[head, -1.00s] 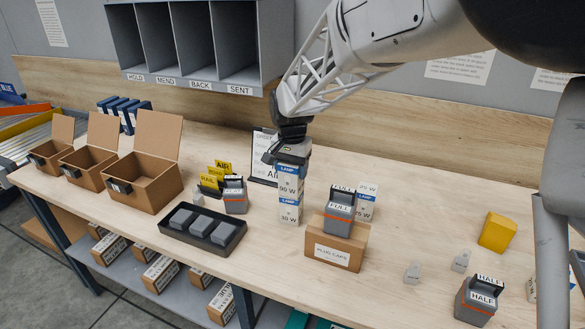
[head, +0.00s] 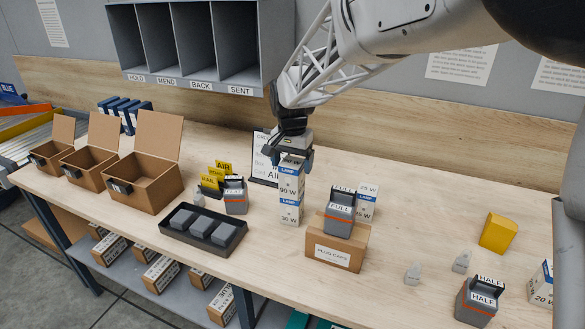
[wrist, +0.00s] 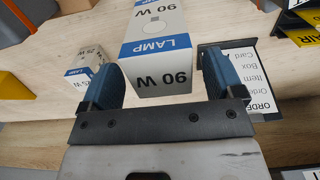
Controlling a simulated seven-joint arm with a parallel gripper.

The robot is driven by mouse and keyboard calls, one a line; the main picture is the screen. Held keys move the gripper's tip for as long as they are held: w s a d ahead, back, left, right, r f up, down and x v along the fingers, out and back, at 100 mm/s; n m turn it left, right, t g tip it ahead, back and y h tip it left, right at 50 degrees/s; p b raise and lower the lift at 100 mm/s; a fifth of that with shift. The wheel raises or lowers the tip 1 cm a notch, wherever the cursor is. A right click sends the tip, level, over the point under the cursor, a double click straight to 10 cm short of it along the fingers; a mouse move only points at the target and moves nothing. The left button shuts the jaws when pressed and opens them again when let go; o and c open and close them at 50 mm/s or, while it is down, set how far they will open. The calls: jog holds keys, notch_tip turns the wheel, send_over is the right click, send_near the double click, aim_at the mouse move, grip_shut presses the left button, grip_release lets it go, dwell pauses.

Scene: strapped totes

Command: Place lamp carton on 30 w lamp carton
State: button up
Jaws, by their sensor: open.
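A white and blue lamp carton marked 90 W (head: 290,185) stands upright on top of another lamp carton (head: 289,212), whose wattage print is too small to read surely. The two look aligned and touching. My gripper (head: 291,158) is just above and around the top of the upper carton, pointing down. In the wrist view the upper carton (wrist: 160,60) is between my open fingers (wrist: 160,85), with a gap on each side.
A 25 W lamp carton (head: 366,200) stands to the right, behind a grey FULL container (head: 340,215) on a brown PLUG CAPS box (head: 336,245). An order sign (head: 263,160) stands close behind left. A black tray (head: 203,232) lies at front left.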

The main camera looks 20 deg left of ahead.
notch_tip(320, 180, up, 10)
jog(key=shift+f, duration=0.15)
dwell(0.3)
dwell(0.4)
dwell(0.4)
jog(key=s+d+r, duration=0.1)
jog(key=s+d, duration=0.2)
jog(key=d, duration=0.6)
jog(key=s+d+r+t, duration=0.1)
jog(key=s+d, duration=0.2)
jog(key=d, duration=0.7)
jog(key=s+d+r, duration=0.1)
jog(key=s+d, duration=0.3)
jog(key=d, duration=0.5)
jog(key=s+d+f, duration=0.4)
jog(key=s+d, duration=0.5)
jog(key=s, duration=0.1)
jog(key=s+d+f+t, duration=0.1)
jog(key=s+d+f, duration=0.3)
jog(key=s+d, duration=0.5)
jog(key=shift+s+d+t, duration=0.2)
jog(key=shift+s+t, duration=0.1)
jog(key=shift+s, duration=0.45)
